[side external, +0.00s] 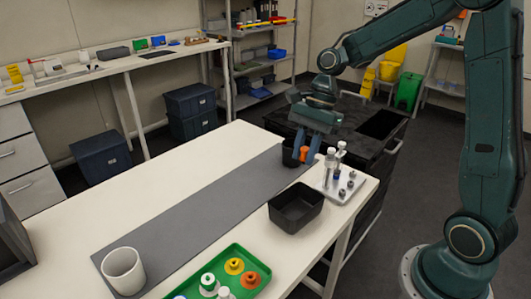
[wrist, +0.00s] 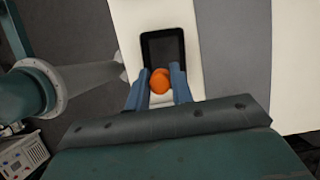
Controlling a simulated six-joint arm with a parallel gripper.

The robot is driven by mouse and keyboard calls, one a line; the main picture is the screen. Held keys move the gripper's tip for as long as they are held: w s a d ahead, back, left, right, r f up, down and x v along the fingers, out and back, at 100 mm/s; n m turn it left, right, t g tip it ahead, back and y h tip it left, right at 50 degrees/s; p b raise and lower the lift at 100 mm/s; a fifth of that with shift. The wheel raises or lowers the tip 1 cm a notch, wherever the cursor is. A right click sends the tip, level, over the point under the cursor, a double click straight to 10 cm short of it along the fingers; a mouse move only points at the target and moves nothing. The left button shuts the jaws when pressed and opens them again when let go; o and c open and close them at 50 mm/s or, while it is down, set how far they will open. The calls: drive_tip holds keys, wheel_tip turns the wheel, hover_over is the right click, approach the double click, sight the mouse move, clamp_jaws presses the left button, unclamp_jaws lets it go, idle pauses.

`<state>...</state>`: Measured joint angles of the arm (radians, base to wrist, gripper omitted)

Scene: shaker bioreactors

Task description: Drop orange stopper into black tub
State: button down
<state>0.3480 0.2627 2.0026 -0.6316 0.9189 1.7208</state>
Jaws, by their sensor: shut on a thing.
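My gripper (side external: 308,150) is shut on an orange stopper (side external: 303,154) and holds it above the far end of the table. In the wrist view the stopper (wrist: 160,81) sits between the two blue fingers of my gripper (wrist: 159,90). The black tub (side external: 283,212) is an open rectangular container on the table, nearer the side camera than my gripper. In the wrist view the tub (wrist: 147,45) shows just beyond the stopper; its floor looks bare where visible.
A metal rack (side external: 329,188) with vials stands right of the tub. A dark cup (side external: 289,153) is partly hidden beside my gripper. A green tray (side external: 264,262) holds coloured stoppers, including another orange one (side external: 249,280). A white cup (side external: 123,270) stands on the grey mat (side external: 190,214), mostly clear.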

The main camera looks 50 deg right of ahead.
hover_over(299, 211)
wheel_tip(299, 211, down, 6)
drive_tip(key=shift+r, duration=0.1)
drive_tip(key=shift+f, duration=3)
drive_tip(key=c, duration=1.1)
unclamp_jaws()
drive_tip(key=shift+c, duration=0.2)
drive_tip(key=v, duration=1.4)
drive_tip(key=shift+s, duration=0.1)
